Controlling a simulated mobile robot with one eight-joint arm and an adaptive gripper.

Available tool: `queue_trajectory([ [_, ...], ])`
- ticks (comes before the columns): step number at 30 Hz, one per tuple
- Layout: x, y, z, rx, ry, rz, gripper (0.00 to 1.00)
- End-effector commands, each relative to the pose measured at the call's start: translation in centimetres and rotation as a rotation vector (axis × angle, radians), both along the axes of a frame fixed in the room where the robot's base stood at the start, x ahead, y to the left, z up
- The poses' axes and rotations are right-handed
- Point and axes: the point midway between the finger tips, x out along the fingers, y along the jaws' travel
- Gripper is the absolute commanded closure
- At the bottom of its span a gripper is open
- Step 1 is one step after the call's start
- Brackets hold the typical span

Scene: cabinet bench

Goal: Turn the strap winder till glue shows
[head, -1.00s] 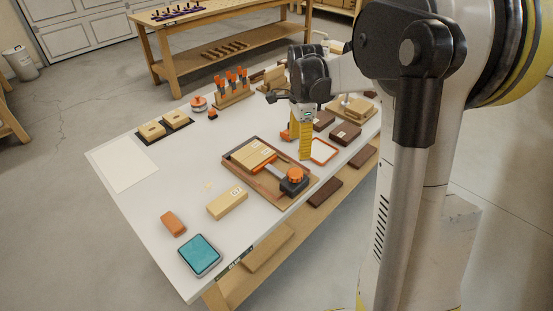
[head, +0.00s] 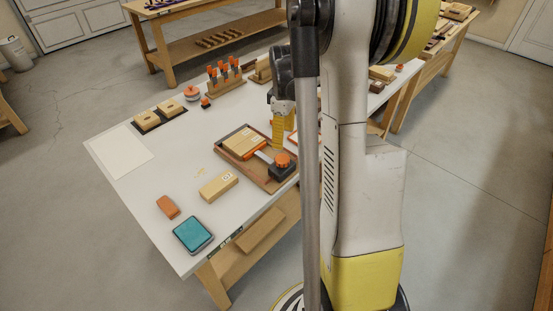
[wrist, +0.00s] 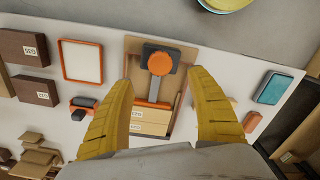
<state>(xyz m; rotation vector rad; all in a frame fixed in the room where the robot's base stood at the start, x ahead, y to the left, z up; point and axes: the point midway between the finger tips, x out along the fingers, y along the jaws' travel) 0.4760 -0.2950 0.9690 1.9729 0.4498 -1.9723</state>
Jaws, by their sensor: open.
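The strap winder, a dark block with a round orange knob (head: 282,160), sits at the near right end of a brown tray (head: 222,151) on the white bench. An orange and grey strap runs from it across pale wooden blocks (head: 243,142) in the tray. In the wrist view the winder knob (wrist: 160,63) is beyond the fingertips, near the middle. My gripper (wrist: 163,85) has its two yellow fingers spread wide, with nothing between them, above the tray. In the head view my gripper (head: 279,132) hangs by the tray's far right side. I cannot make out any glue.
A pale labelled block (head: 218,187), an orange-brown block (head: 168,207) and a teal pad (head: 193,235) lie left of the tray. An orange-framed white tray (wrist: 82,61) and dark labelled blocks (wrist: 37,91) lie on its other side. Orange-handled clamps (head: 225,72) stand behind.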

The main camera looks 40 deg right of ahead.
Motion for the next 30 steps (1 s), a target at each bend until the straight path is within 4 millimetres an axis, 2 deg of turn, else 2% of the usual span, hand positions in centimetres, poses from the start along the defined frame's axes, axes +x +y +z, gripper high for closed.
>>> queue_trajectory([
  [9,0.0,0.0,-6.0,0.000,0.000,0.002,0.33],
  [15,0.0,0.0,-9.2,0.000,0.000,0.001,0.33],
  [21,0.0,0.0,-10.5,0.000,0.000,0.001,0.33],
  [29,0.0,0.0,-10.5,0.000,0.000,0.000,0.33],
  [30,0.0,0.0,-10.5,0.000,0.000,0.000,0.44],
])
